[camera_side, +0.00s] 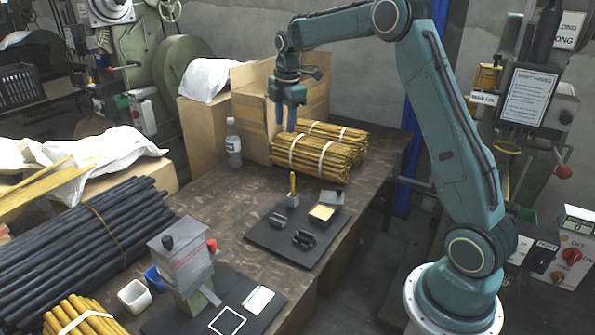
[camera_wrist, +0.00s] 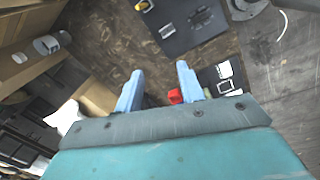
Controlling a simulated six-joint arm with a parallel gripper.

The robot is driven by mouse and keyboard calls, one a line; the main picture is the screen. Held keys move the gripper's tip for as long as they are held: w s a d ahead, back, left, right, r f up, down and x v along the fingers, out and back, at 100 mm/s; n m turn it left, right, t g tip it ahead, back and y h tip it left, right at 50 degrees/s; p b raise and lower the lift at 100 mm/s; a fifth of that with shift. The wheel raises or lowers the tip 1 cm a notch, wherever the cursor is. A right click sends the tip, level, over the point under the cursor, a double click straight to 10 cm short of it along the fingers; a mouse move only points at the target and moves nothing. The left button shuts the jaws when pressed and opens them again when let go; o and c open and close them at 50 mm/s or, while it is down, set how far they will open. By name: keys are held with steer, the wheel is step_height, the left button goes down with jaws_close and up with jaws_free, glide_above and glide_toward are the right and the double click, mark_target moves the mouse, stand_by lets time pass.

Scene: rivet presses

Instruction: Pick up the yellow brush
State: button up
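The yellow brush (camera_side: 292,184) stands upright in a small grey holder (camera_side: 292,200) on the dark mat (camera_side: 268,235), in the side view. In the wrist view, a small yellow piece at the top edge (camera_wrist: 144,5) appears to be the brush, partly cut off. My gripper (camera_side: 286,128) points down, behind and above the brush, close to the tied yellow rods. In the wrist view, my gripper's two fingers (camera_wrist: 160,72) are spread apart with nothing between them. The brush and the gripper are well apart.
Tied yellow rods (camera_side: 325,160) lie behind the mat, near a water bottle (camera_side: 233,143) and a cardboard box (camera_side: 252,118). A grey press with a red knob (camera_side: 180,262) stands front left.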

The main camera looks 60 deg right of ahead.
mark_target(292, 172)
steer(key=shift+w+d+f+n+g+y, duration=0.15)
steer(key=shift+w+d+f+n, duration=0.5)
steer(key=shift+d+f, duration=1.85)
steer(key=shift+w+d+f+n+g+y, duration=0.2)
steer(key=shift+w+d+f+n, duration=0.45)
steer(key=shift+f, duration=3.75)
steer(key=shift+w+d+f+n+g+h, duration=0.1)
steer(key=shift+w+d+f+n+g, duration=0.25)
steer(key=shift+d+f+n, duration=1.95)
steer(key=a+f+m, duration=0.2)
steer(key=m, duration=0.1)
steer(key=shift+f, duration=0.3)
steer(key=shift+w+f, duration=0.2)
steer(key=shift+f, duration=2.25)
steer(key=shift+c, duration=0.5)
jaws_close()
